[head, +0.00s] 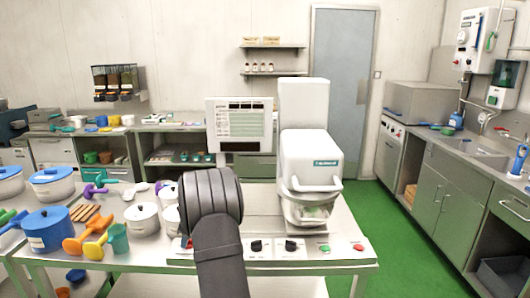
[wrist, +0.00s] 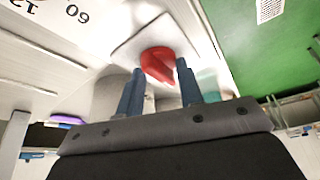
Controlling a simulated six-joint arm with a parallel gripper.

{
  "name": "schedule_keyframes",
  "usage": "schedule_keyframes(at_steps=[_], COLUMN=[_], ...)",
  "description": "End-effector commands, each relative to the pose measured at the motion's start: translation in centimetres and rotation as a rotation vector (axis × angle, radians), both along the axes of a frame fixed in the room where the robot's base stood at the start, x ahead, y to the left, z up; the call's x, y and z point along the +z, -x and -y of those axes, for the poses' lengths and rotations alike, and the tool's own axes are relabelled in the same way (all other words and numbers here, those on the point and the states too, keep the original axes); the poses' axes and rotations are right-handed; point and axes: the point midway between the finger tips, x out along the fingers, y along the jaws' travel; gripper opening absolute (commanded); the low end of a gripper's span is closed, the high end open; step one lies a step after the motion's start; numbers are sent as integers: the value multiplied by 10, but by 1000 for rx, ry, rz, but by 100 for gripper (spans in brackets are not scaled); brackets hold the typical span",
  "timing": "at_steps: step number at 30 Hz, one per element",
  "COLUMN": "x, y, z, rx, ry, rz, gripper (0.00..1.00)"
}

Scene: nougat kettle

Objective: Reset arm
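My gripper (wrist: 160,72) shows in the wrist view with its two blue fingers apart and nothing held between them. A red knob (wrist: 158,63) on a white plate lies just beyond the fingertips; whether they touch it I cannot tell. In the head view my dark arm reaches forward over the table, and its links hide the gripper. The white kettle machine (head: 311,160) stands on the table to the right of my arm. Its front panel has black knobs (head: 291,245), a green button (head: 324,249) and a red button (head: 358,247).
A white chart board (head: 240,124) stands behind my arm. On the left are a blue pot (head: 48,230), white pots (head: 142,219), an orange tool (head: 95,247) and a teal cup (head: 118,238). Green floor (head: 405,255) is clear at the right, before the sink counter.

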Motion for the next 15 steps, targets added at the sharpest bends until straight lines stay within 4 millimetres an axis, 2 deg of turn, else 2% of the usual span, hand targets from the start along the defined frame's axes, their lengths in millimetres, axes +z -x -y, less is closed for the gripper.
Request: schedule_keyframes(at_steps=[15], x=[0], y=[2], z=[-1], rx=[-311], ry=[1], rz=[0], gripper=[34])
